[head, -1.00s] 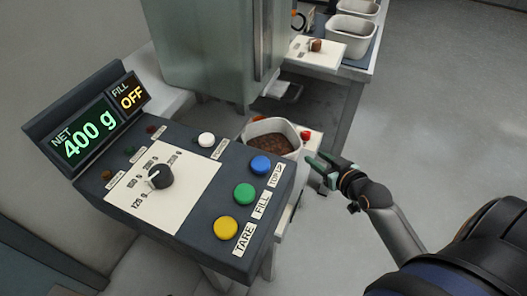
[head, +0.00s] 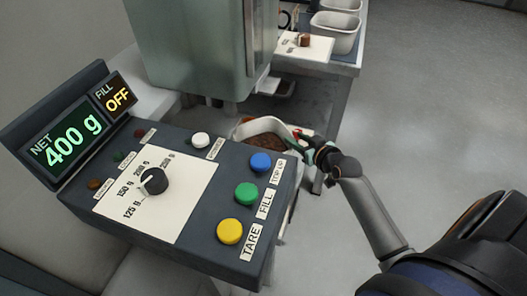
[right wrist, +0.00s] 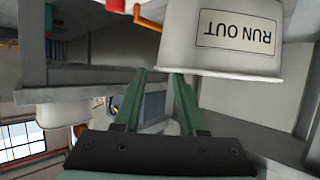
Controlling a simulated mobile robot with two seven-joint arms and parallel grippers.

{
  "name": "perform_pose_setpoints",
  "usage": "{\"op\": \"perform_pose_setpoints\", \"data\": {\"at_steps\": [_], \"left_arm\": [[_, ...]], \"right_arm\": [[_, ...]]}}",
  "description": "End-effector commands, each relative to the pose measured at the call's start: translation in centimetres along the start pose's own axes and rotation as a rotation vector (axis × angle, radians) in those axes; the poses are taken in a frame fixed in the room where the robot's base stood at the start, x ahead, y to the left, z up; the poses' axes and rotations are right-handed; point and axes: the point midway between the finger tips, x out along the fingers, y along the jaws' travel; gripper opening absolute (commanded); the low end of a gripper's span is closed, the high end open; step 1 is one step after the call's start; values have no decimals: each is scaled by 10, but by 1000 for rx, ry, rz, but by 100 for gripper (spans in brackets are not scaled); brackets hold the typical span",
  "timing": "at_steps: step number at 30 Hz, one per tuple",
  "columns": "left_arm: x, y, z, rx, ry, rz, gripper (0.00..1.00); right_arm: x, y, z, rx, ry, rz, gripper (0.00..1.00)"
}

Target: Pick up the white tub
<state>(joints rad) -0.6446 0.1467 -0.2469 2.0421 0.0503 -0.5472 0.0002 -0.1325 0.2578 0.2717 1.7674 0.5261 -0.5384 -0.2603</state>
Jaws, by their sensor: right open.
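The white tub (head: 240,130) stands upright behind the control panel in the head view, with brown granular material in it. Its lower part is hidden by the panel. My right gripper (head: 297,142) is at the tub's right side, close to its rim. In the right wrist view a white tapered container (right wrist: 180,40), apparently the tub, appears upside down with a "RUN OUT" label. My right gripper (right wrist: 160,73) is open there. One fingertip overlaps the rim's edge, and the other is apart from it. I cannot tell whether they touch. My left gripper is not in view.
The dark control panel (head: 110,210) fills the front left, with a dial and coloured buttons. Its display (head: 63,143) reads NET 400 g, and FILL reads OFF. A grey-green cabinet (head: 190,50) stands behind. More white tubs (head: 335,38) stand at the back right. Floor at right is clear.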

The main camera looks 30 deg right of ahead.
Motion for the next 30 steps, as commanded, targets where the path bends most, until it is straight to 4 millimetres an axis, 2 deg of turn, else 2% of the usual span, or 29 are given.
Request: {"op": "perform_pose_setpoints", "data": {"at_steps": [9, 13, 20, 30], "left_arm": [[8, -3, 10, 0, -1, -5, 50], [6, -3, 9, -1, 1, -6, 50], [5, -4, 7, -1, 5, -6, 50], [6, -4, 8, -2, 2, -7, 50]], "right_arm": [[42, 3, 1, 2, 1, -1, 41], [48, 3, 0, 1, 0, 0, 41], [48, 3, 0, 1, 0, 0, 40], [48, 3, 0, 1, 0, 0, 1]]}}
